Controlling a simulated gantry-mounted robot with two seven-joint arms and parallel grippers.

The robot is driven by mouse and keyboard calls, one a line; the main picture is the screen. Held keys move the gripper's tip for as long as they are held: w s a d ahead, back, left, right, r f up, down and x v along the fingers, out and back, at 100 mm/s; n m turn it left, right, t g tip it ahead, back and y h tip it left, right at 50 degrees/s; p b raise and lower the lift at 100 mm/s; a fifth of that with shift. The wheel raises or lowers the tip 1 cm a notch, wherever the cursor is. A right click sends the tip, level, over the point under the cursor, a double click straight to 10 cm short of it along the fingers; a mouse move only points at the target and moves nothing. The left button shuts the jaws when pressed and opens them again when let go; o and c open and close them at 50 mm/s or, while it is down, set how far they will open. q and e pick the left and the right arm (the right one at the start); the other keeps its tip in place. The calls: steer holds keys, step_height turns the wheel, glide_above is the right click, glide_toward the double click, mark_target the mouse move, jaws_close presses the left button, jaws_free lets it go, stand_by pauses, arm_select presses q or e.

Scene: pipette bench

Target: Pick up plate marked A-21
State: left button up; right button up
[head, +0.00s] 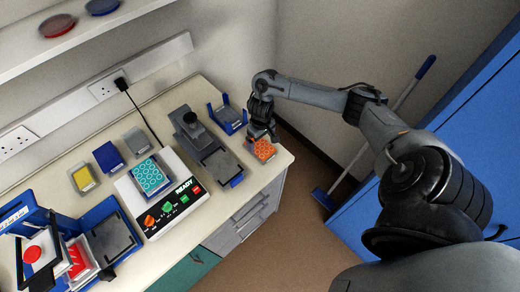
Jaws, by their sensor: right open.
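Several well plates are in the head view, but no marking A-21 can be read on any of them. An orange plate (264,151) lies near the bench's right corner. My right gripper (262,138) is open, pointing down right at the orange plate; I cannot tell whether its fingers touch the plate. A teal plate (151,177) sits on the white device with the READY label. A yellow plate (83,178), a blue one (108,156) and a grey one (137,141) stand at the back left. My left gripper is out of view.
The white device (158,225) has orange, green and red buttons. A grey instrument (205,150) and an empty blue holder (229,118) stand left of my gripper. Blue equipment (33,222) fills the front left. A shelf (120,22) holds round dishes. Bench edge is near the orange plate.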

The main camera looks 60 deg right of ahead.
mark_target(260, 146)
steer(key=shift+w+f+b, duration=0.2)
steer(key=shift+f+b, duration=0.1)
steer(key=shift+f, duration=2.15)
steer(key=c, duration=0.7)
steer(key=shift+c, duration=0.3)
steer(key=shift+r, duration=0.15)
steer(key=shift+r, duration=1.2)
steer(key=shift+s+r+p, duration=0.15)
steer(key=shift+r+p, duration=0.15)
steer(key=shift+r, duration=0.55)
steer(key=s+r+p, duration=0.1)
steer(key=s+r, duration=0.2)
steer(key=s, duration=0.2)
steer(key=s+d+r, duration=0.1)
steer(key=s+r, duration=0.2)
steer(key=s, duration=0.3)
steer(key=shift+r+p, duration=0.3)
steer(key=shift+p, duration=0.05)
